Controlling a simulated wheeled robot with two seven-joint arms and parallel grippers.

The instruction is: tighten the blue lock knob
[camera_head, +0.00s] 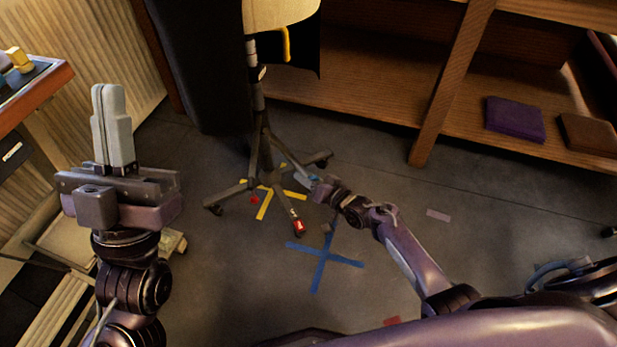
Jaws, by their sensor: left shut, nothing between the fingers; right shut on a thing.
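A dress-form stand (257,100) with a dark pole and a wheeled base stands at the middle. My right gripper (303,177) is low beside the base, right of the pole. It is shut on a small blue part, which appears to be the blue lock knob (314,179); the fingers and wrist cover most of it. A red part (299,227) sits on the base leg that points towards me. My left gripper (108,92) is shut and empty, pointing up at the left, well away from the stand.
A yellow handle (287,45) hangs under the form. Yellow tape (264,207) and a blue tape cross (323,262) mark the floor. A wooden shelf (400,85) holds a purple box (515,119) and a brown one (588,134). A table corner (45,92) is at left.

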